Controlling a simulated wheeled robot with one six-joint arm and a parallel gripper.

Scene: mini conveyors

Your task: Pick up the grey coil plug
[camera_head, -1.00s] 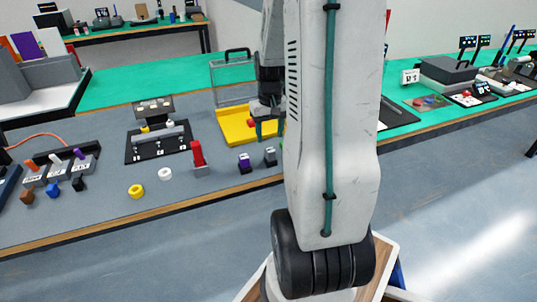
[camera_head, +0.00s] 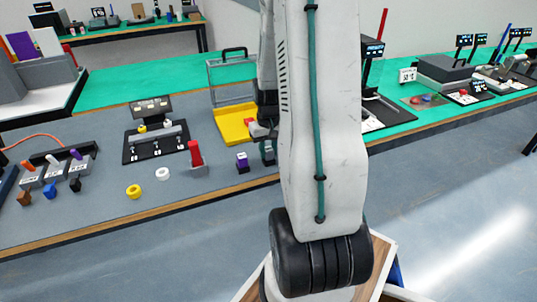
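The grey coil plug (camera_head: 269,157) is a small dark grey block with a lighter top. It stands near the front edge of the grey bench, just right of the purple plug (camera_head: 242,163). My gripper (camera_head: 268,144) points down right at the grey plug, its fingers at or around the plug's top. My arm hides part of the gripper, and the fingers are too small to show whether they are open or touching the plug.
A yellow tray (camera_head: 231,122) lies just behind. Bare bench lies between these things.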

